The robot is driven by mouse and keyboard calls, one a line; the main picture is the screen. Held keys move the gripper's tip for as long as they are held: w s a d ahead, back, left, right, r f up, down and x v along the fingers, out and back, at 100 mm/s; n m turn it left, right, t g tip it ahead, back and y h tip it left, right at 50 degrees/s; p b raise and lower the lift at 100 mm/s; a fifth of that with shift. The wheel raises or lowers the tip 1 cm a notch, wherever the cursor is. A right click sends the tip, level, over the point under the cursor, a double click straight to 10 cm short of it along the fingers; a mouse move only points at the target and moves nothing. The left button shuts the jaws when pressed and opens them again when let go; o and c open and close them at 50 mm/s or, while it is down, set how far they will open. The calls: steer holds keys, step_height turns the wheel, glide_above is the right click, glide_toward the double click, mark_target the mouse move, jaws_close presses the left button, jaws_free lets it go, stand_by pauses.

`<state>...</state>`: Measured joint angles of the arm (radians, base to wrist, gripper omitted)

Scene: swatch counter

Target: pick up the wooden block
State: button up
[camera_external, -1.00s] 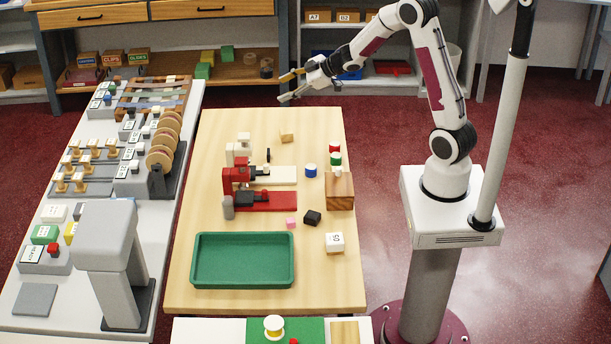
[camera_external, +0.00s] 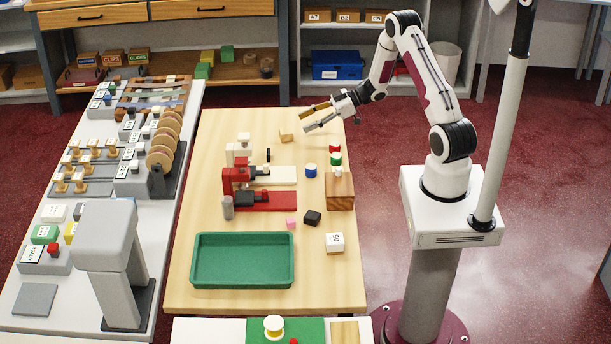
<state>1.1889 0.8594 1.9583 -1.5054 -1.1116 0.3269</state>
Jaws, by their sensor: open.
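A small light wooden block (camera_external: 286,135) lies near the far middle of the wooden table (camera_external: 215,150). A bigger brown wooden block (camera_external: 340,192) with a small pale knob on top stands at the table's right edge. My gripper (camera_external: 304,120) is open, its two fingers spread with nothing between them. It is above the far right part of the table, just to the right of the small block and apart from it. The fingers point left, towards that block.
Red and white clamp-like devices (camera_external: 236,178) stand mid-table. Green, red and blue (camera_external: 310,170) cylinders stand to the right. A pink cube (camera_external: 291,223), a black block (camera_external: 312,217) and a white-topped block (camera_external: 335,242) lie nearer. An empty green tray (camera_external: 243,283) is in front.

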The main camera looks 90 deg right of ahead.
mark_target(288, 130)
steer(key=shift+s+a+f, duration=0.1)
steer(key=shift+s+f, duration=0.2)
steer(key=shift+s, duration=0.1)
steer(key=shift+x, duration=1.35)
steer(key=shift+w, duration=0.15)
steer(key=shift+r+x, duration=0.15)
steer(key=shift+x, duration=1.1)
steer(key=shift+r+x, duration=0.15)
steer(key=shift+x, duration=1.05)
steer(key=shift+w, duration=0.2)
steer(key=c, duration=1.1)
